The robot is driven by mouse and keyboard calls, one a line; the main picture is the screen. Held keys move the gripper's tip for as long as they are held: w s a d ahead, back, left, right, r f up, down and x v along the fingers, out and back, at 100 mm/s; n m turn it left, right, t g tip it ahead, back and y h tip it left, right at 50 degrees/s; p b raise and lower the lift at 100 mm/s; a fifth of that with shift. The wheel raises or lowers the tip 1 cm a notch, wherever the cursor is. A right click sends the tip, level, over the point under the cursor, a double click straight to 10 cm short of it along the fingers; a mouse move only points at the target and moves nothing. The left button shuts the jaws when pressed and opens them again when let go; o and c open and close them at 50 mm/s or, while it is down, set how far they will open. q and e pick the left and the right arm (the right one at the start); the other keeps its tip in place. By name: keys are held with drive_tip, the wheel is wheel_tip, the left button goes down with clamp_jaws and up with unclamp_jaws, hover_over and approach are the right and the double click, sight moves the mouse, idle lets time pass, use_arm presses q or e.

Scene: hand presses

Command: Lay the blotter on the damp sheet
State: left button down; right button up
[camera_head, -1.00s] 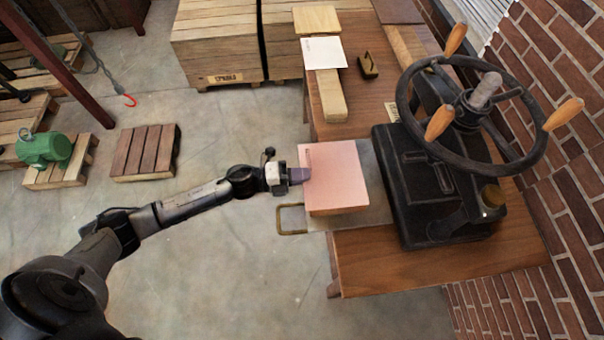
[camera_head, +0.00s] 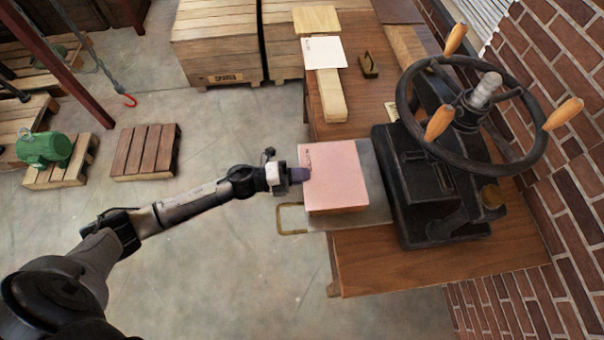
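A pink sheet (camera_head: 340,172), which looks like the blotter, lies flat on top of a block on a grey metal plate (camera_head: 374,205). Any damp sheet under it is hidden. A white sheet (camera_head: 323,53) with small dark marks lies on wooden pieces at the back of the bench. My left gripper (camera_head: 302,174) is at the left edge of the pink sheet, its fingertips at or over that edge. The fingers are too small to show whether they are open or shut on it. My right gripper is not in view.
A black hand press (camera_head: 440,205) with a large handwheel (camera_head: 424,130) stands right of the plate on the wooden bench (camera_head: 410,272). A brass-coloured handle (camera_head: 281,220) sticks out left of the plate. A small dark holder (camera_head: 368,66) sits behind. A brick wall closes the right side.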

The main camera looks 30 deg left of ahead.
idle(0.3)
use_arm(q)
drive_tip(key=c, duration=1.8)
unclamp_jaws()
drive_tip(key=o, duration=0.7)
drive_tip(key=shift+a, duration=0.1)
drive_tip(key=shift+v, duration=3.25)
